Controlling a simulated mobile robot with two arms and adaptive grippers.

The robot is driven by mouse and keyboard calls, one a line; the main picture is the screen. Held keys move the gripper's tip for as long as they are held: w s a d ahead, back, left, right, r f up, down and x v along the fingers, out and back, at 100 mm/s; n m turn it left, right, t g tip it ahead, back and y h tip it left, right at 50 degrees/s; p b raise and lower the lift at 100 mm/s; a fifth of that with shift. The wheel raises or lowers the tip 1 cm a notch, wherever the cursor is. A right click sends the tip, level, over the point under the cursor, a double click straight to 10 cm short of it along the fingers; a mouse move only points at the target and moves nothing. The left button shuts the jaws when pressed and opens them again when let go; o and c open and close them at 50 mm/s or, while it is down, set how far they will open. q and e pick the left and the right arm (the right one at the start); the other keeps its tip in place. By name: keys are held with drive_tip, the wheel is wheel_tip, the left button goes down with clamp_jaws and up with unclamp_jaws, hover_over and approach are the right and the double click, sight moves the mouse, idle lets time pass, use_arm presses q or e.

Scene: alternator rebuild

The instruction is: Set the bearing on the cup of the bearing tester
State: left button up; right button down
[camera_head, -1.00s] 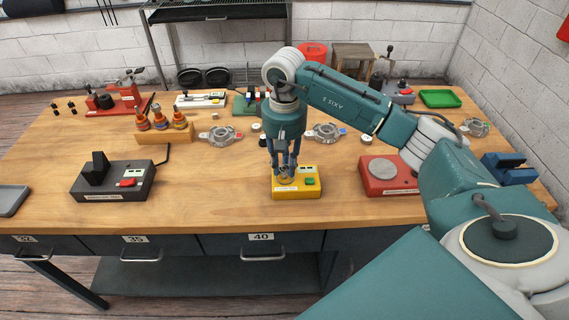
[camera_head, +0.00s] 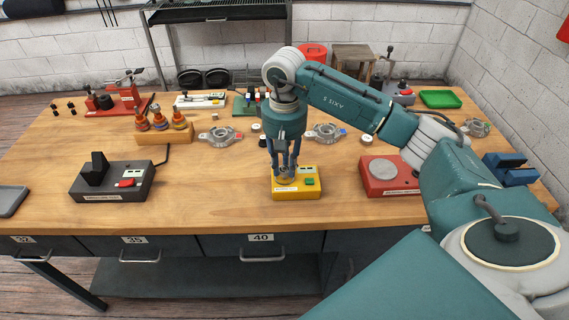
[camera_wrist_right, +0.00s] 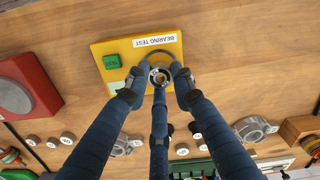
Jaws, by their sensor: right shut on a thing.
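The bearing tester is a yellow box (camera_head: 297,194) with a green button, near the front middle of the table. In the right wrist view its yellow top (camera_wrist_right: 115,75) carries a "BEARING TEST" label. My right gripper (camera_head: 285,174) points down over the left part of the tester. Its three blue fingers are shut on the bearing (camera_wrist_right: 160,77), a small metal ring. A grey curved rim of the cup (camera_wrist_right: 163,54) shows just behind the bearing. The fingers hide most of the cup, so I cannot tell whether the bearing touches it. My left gripper is not in view.
A red device with a round grey plate (camera_head: 390,177) stands right of the tester. A dark device with a red button (camera_head: 113,182) stands to the left. Metal housings (camera_head: 220,136) and a wooden rack (camera_head: 165,137) lie behind. The table between the dark device and the tester is clear.

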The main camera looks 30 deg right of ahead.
drive_tip(key=shift+f, duration=0.15)
drive_tip(key=shift+f+b, duration=0.8)
drive_tip(key=shift+b, duration=0.05)
idle(1.0)
drive_tip(key=c, duration=1.4)
unclamp_jaws()
drive_tip(key=shift+r+p, duration=2.05)
drive_tip(key=shift+r, duration=1.95)
